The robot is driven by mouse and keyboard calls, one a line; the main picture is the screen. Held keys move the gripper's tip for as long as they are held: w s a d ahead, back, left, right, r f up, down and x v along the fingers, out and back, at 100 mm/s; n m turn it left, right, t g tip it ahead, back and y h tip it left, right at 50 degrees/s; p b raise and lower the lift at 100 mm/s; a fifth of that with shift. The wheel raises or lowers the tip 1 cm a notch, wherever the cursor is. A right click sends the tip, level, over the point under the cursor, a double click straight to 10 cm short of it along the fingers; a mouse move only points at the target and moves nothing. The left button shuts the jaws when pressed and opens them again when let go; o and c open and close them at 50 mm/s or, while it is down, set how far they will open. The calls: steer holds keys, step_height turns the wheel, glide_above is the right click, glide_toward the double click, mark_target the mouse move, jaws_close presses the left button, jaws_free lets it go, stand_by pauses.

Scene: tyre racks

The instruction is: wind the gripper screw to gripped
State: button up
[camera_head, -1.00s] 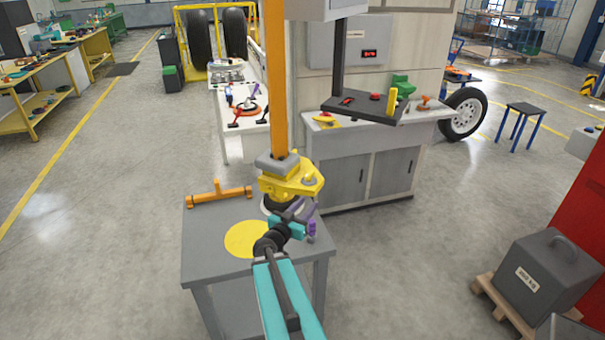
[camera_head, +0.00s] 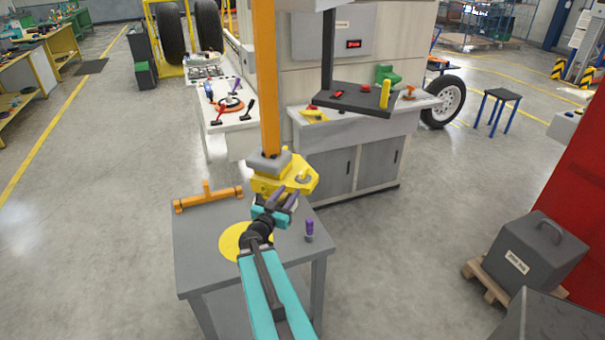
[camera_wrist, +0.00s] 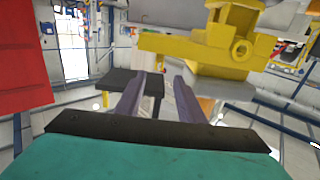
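A yellow gripping tool (camera_head: 278,183) hangs at the lower end of the orange vertical column (camera_head: 267,85), above the grey table. My gripper (camera_head: 281,200) is close below the front of the yellow tool in the head view. In the wrist view its two purple fingers (camera_wrist: 160,82) stand apart with nothing between them. The tool is beyond and above the fingertips, mostly to the right.
The grey table (camera_head: 195,255) bears an orange T-shaped bar (camera_head: 208,198), a yellow disc (camera_head: 233,243) and a small purple-topped piece (camera_head: 309,228). A black control shelf (camera_head: 350,100) juts out behind. A grey weight block (camera_head: 540,255) sits at the right. Floor at left is clear.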

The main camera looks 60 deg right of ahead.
mark_target(304, 173)
steer(key=shift+d+f+b, duration=0.2)
steer(key=shift+d+b, duration=0.05)
steer(key=shift+b, duration=0.8)
steer(key=d+b, duration=0.1)
steer(key=b, duration=0.4)
steer(key=shift+w, duration=0.1)
steer(key=d+b, duration=0.1)
steer(key=b, duration=0.7)
steer(key=shift+d+b, duration=0.15)
steer(key=shift+b, duration=0.25)
steer(key=d+b, duration=0.3)
steer(key=shift+w+r, duration=0.1)
steer(key=shift+w, duration=0.15)
steer(key=shift+d+r+p, duration=0.2)
steer(key=shift+d+p, duration=0.2)
steer(key=shift+w+d+f+p, duration=0.1)
steer(key=shift+w+d+p, duration=0.2)
steer(key=shift+d, duration=0.9)
steer(key=shift+w+d+r+p, duration=0.1)
steer(key=shift+d+p, duration=0.35)
steer(key=shift+d, duration=0.75)
steer(key=shift+w+d+f+p, duration=0.1)
steer(key=shift+w+d+p, duration=0.2)
steer(key=shift+d, duration=0.9)
steer(key=shift+s, duration=0.1)
jaws_close()
